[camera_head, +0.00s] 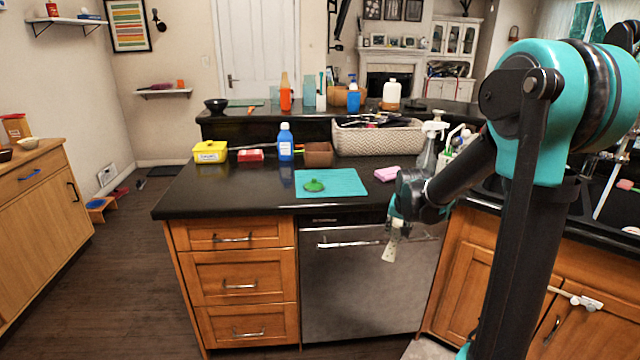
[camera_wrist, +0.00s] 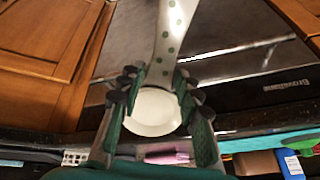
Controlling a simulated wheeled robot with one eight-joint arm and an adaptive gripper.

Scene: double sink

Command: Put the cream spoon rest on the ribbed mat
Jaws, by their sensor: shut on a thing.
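The cream spoon rest (camera_wrist: 153,112) has a round bowl and a long handle with green dots. My gripper (camera_wrist: 157,82) is shut on it, a finger on each side near where handle meets bowl. In the head view the spoon rest (camera_head: 391,250) hangs below my gripper (camera_head: 397,222), in front of the dishwasher and below the countertop edge. The teal ribbed mat (camera_head: 345,177) lies flat on the dark counter, left of and beyond my gripper. Part of the mat (camera_wrist: 270,141) shows at the right in the wrist view.
A green object (camera_head: 314,185) sits on the mat's left part. A pink sponge (camera_head: 387,174) lies right of the mat. Behind stand a blue bottle (camera_head: 285,142), a brown box (camera_head: 318,154) and a woven basket (camera_head: 378,139). A spray bottle (camera_head: 428,150) stands near my arm.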

